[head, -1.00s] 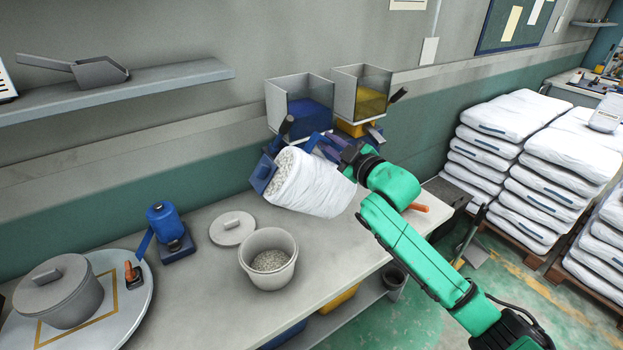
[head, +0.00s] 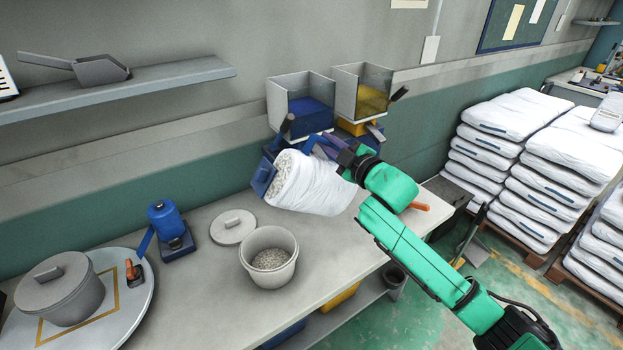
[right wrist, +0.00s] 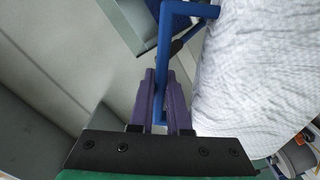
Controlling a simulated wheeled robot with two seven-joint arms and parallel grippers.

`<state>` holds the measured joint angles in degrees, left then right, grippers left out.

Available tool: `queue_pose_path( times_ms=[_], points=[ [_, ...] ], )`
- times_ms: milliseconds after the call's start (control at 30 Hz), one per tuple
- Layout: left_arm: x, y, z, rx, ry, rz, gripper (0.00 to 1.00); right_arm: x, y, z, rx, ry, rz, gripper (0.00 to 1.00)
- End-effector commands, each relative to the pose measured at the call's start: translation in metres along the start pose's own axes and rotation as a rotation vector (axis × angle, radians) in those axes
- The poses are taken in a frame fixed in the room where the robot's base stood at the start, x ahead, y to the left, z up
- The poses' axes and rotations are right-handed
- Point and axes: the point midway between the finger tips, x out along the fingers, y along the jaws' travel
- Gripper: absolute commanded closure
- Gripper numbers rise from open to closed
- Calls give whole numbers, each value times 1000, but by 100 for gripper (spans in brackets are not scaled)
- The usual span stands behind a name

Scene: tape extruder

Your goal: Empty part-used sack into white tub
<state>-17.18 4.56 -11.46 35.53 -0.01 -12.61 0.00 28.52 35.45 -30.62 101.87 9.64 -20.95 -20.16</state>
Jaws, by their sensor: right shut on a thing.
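The part-used sack (head: 318,188) is white and lies tilted in the air above the bench, its open mouth facing left with pale pellets showing. A blue frame (head: 263,177) with a handle is at its mouth. My right gripper (head: 333,148) is shut on the blue handle; the right wrist view shows the purple fingers (right wrist: 161,98) closed around the handle bar (right wrist: 166,50), beside the sack (right wrist: 262,75). The white tub (head: 285,274) stands open on the bench, left of and below the sack mouth, with pellets inside. My left gripper is not in view.
A round lid (head: 233,228) lies behind the tub. A lidded pot (head: 62,296) stands on a round plate at left, near a blue device (head: 167,222). Two hoppers with blue (head: 308,118) and yellow (head: 370,100) contents stand behind the sack. Stacked sacks (head: 560,135) are at right.

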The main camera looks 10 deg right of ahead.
Motion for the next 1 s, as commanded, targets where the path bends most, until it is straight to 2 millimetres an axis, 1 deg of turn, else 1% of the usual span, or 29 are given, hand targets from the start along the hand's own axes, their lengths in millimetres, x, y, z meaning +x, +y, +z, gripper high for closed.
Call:
queue_pose_path(
  times_ms=[600,767,1000],
  points=[
    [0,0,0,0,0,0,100,0,1,-1,-2,2,2,100],
    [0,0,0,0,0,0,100,0,-3,-4,-160,1,3,100],
    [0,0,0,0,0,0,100,0,-3,-4,-158,2,4,100]
  ],
)
